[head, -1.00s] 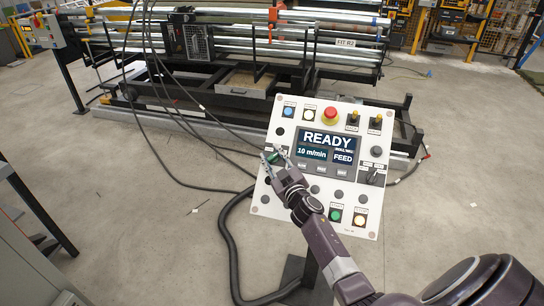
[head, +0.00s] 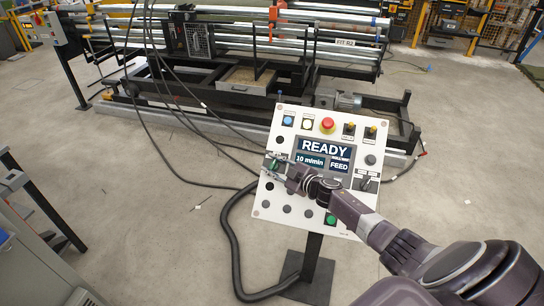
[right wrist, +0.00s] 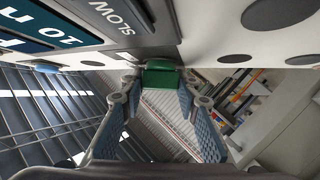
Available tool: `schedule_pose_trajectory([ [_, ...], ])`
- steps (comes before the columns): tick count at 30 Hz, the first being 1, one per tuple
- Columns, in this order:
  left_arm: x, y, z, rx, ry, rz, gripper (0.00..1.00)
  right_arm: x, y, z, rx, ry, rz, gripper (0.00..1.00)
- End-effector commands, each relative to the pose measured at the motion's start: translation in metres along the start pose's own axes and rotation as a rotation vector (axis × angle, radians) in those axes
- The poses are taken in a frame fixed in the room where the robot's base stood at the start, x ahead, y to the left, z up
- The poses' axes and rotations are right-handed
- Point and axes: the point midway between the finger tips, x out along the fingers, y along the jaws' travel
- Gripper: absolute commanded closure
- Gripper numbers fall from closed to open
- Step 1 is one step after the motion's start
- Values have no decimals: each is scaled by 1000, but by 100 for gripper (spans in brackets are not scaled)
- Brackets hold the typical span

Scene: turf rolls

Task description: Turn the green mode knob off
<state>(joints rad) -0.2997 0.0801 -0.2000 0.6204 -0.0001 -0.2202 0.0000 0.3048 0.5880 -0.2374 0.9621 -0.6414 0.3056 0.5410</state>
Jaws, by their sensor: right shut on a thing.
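The control panel (head: 270,208) is a white tilted board on a dark stand. Its screen (head: 324,150) reads READY, 10 m/min and FEED. The green mode knob (right wrist: 160,78) shows between my fingertips in the right wrist view, at the panel's face. In the head view it is mostly hidden by my right gripper (head: 271,167), at the panel's left edge beside the screen. My right gripper is shut on the knob, one finger on each side. The knob's pointer and label cannot be read. My left gripper is not in view.
A red emergency button (head: 327,125), a blue button (head: 288,121) and yellow-tipped switches line the panel's top. A green button (head: 331,219) sits low, next to my right arm. A black hose (head: 232,245) curves down beside the stand.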

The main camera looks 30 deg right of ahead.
Motion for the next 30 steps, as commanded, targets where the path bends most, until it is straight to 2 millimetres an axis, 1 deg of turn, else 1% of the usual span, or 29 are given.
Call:
schedule_pose_trajectory([
  [1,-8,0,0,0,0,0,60,-1,6,-2,-25,-2,-32,95],
  [3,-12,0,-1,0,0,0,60,0,5,-2,-51,-2,-75,95],
  [12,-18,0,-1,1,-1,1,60,0,1,-1,-128,1,-211,95],
  [19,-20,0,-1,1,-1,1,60,0,0,0,-153,1,-254,95],
  [30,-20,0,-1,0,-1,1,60,1,-1,0,-156,1,-261,95],
])
